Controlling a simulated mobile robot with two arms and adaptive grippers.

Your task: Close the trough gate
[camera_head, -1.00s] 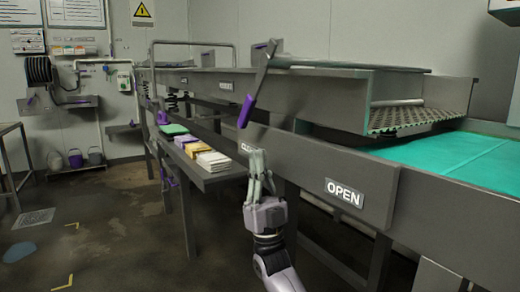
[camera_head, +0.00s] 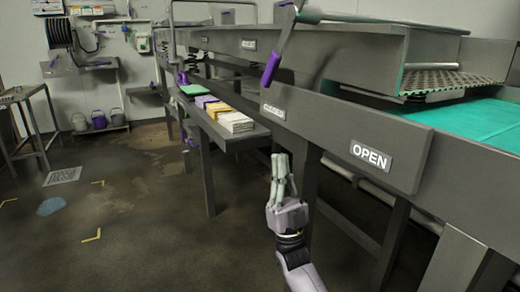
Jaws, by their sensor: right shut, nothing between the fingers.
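The metal trough (camera_head: 350,52) runs along the right side, with a perforated end (camera_head: 455,82) above a green conveyor belt. A lever with a purple grip (camera_head: 271,68) hangs at its front, its grip pointing down and slightly left. A plate below carries an OPEN label (camera_head: 371,156) at right and a smaller, hard-to-read label (camera_head: 274,111) at left. The lever's grip is nearer the left label. My right gripper (camera_head: 280,160) points up, shut and empty, below the left label and below the purple grip, apart from the lever. My left gripper is not in view.
A side shelf (camera_head: 240,134) with several stacks of coloured cloths or pads stands left of my right gripper. Table legs stand behind and right of it. Buckets (camera_head: 99,121) stand at the far wall.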

